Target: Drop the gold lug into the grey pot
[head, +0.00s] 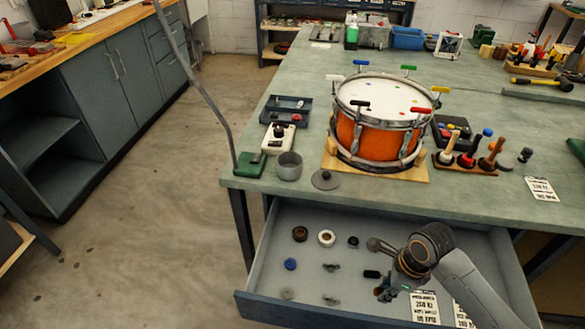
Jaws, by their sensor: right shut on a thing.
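The grey pot (289,167) stands upright on the bench top near its front left corner, with its mouth open. A grey lid (325,180) lies on the bench to its right. My right gripper (374,270) is over the open drawer, below and to the right of the pot. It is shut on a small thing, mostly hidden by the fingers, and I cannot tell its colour. I cannot make out a gold lug for sure. Silvery lug-like parts (331,267) lie in the drawer to the gripper's left. My left gripper is not in view.
The open drawer (275,245) holds rings, a blue cap (290,264) and labels (425,306). An orange drum (375,138) stands on a wooden board behind the lid. A green-based lamp (250,164) and a white box (279,137) are beside the pot.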

